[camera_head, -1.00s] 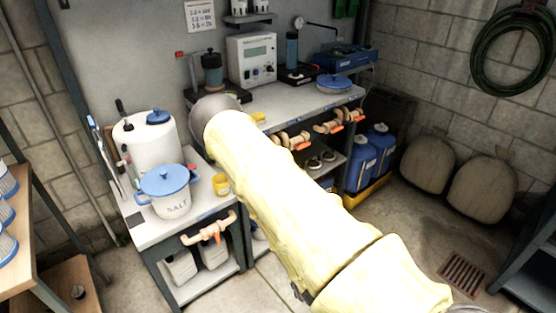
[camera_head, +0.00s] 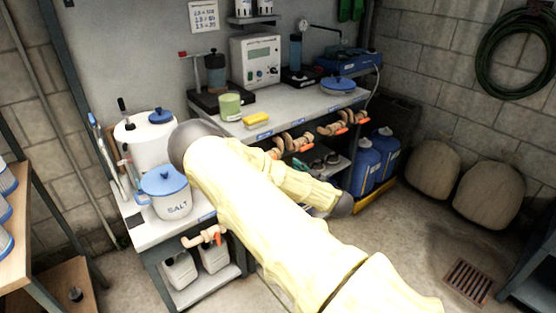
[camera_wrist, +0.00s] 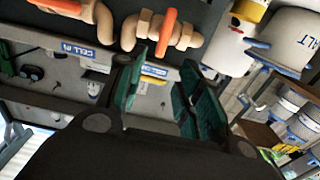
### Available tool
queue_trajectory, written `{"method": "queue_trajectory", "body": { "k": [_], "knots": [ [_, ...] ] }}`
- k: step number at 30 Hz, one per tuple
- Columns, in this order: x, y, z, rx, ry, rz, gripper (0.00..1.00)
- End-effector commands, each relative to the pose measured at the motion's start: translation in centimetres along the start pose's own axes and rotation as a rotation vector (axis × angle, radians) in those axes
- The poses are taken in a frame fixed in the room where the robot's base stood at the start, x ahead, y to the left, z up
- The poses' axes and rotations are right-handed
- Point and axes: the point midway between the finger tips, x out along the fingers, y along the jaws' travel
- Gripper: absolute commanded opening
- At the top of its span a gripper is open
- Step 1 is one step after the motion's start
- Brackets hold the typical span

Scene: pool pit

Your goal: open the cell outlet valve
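Tan pipe valves with orange handles line the bench front. In the head view one valve (camera_head: 205,237) is on the near bench section, another (camera_head: 291,145) is in the middle and a third (camera_head: 343,122) is farther right. The wrist view shows a valve with an orange handle (camera_wrist: 166,32) just beyond my gripper (camera_wrist: 163,76). A label (camera_wrist: 88,50) beside that pipe starts with "CELL"; its end is hard to read, so I cannot tell which valve is the outlet. My gripper's green-padded fingers are apart, with nothing visibly held. My arm hides the gripper in the head view.
A salt pot (camera_head: 168,190) and white canister (camera_head: 147,140) stand on the near bench. A green cup (camera_head: 230,106) and yellow sponge (camera_head: 257,119) lie behind my arm. Blue jugs (camera_head: 365,168) stand below. The floor at right, around a drain grate (camera_head: 468,281), is clear.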

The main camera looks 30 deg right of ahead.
Motion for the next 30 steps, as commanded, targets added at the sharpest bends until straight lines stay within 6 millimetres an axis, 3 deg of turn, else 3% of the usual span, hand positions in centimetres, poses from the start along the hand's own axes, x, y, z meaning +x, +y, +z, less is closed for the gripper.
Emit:
{"method": "queue_trajectory", "body": {
  "k": [9, 15, 29, 30],
  "knots": [
    [5.2, -0.1, 0.0, -0.002, -0.001, -0.001, 0.36],
    [7.4, 0.0, 0.1, -0.001, -0.002, 0.000, 0.36],
    [8.3, 0.0, 0.1, -0.001, -0.002, 0.002, 0.36],
    [8.3, 0.0, 0.1, -0.001, -0.002, 0.002, 0.28]
  ]
}}
